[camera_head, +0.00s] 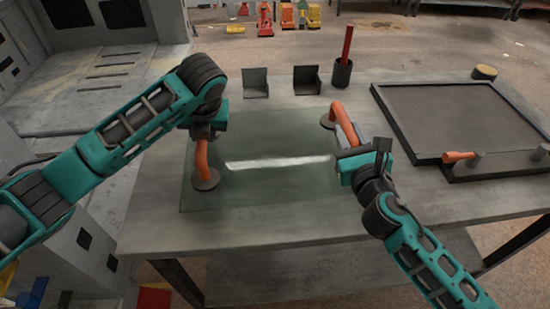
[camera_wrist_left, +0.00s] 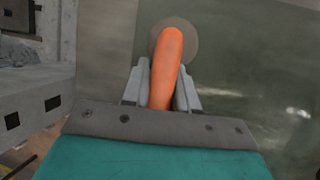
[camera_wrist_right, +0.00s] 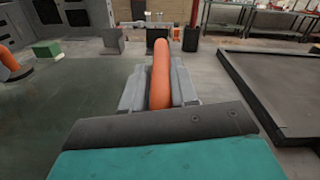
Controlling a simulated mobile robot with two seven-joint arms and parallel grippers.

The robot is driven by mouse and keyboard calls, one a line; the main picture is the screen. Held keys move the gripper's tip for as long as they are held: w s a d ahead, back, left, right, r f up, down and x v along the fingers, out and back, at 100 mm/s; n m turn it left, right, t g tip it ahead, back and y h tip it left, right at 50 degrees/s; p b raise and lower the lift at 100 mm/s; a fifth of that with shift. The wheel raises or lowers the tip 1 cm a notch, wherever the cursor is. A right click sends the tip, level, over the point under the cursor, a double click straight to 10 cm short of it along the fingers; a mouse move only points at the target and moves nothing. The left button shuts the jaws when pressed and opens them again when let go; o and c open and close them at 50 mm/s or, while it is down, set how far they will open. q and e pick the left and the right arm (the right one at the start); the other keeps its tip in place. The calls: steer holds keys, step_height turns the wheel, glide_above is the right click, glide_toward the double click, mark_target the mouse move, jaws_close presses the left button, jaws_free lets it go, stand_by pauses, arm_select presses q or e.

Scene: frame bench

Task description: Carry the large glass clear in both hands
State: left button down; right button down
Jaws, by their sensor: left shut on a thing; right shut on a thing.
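The large glass (camera_head: 275,185) is a greenish see-through pane with a bright white reflection, lying roughly flat over the bench. I cannot tell whether it touches the bench top. An orange handle with a round dark pad is on its left part (camera_head: 203,165) and another is on its far right part (camera_head: 345,122). My left gripper (camera_head: 207,133) is shut on the left handle, which also shows between its fingers in the left wrist view (camera_wrist_left: 165,70). My right gripper (camera_head: 352,155) is shut on the right handle, seen in the right wrist view (camera_wrist_right: 160,75).
Two small dark angled holders (camera_head: 255,83) (camera_head: 306,80) and a cup (camera_head: 342,75) with a red rod stand behind the glass. A large dark tray (camera_head: 450,115) with an orange-handled tool (camera_head: 460,157) lies to the right. The bench (camera_head: 260,228) is bare in front.

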arm_select(q)
steer(key=shift+w+a+r, duration=0.1)
steer(key=shift+a+r, duration=0.1)
steer(key=shift+r, duration=0.05)
arm_select(e)
steer(key=shift+d+r, duration=0.2)
steer(key=shift+r, duration=0.05)
